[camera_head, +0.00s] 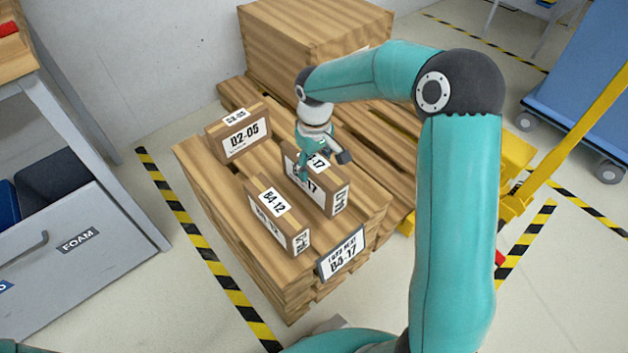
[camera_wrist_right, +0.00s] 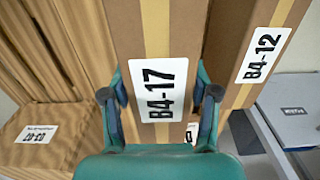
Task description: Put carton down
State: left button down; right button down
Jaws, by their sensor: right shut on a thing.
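The carton labelled B4-17 (camera_head: 335,200) is upright at the middle of the wooden pallet stack (camera_head: 215,185) in the head view. My right gripper (camera_head: 322,164) is shut on it from above. In the right wrist view, the fingers (camera_wrist_right: 160,88) sit on both sides of the B4-17 carton (camera_wrist_right: 160,30), across its white label. Its base looks at or close to the boards; I cannot tell whether it touches them. My left gripper is not in view.
Carton B4-12 (camera_head: 275,225) stands close beside it, towards the front left. Carton D2-05 (camera_head: 240,135) is at the back left. A LOAD NEXT B4-17 sign (camera_head: 342,254) is on the stack's front edge. A large wooden crate (camera_head: 310,40) stands behind.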

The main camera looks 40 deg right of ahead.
jog(key=shift+f+b, duration=0.75)
jog(key=shift+f, duration=1.95)
jog(key=shift+c, duration=1.4)
grip_release()
jog(key=shift+f, duration=0.15)
notch_tip(320, 180, up, 12)
jog(key=p, duration=0.3)
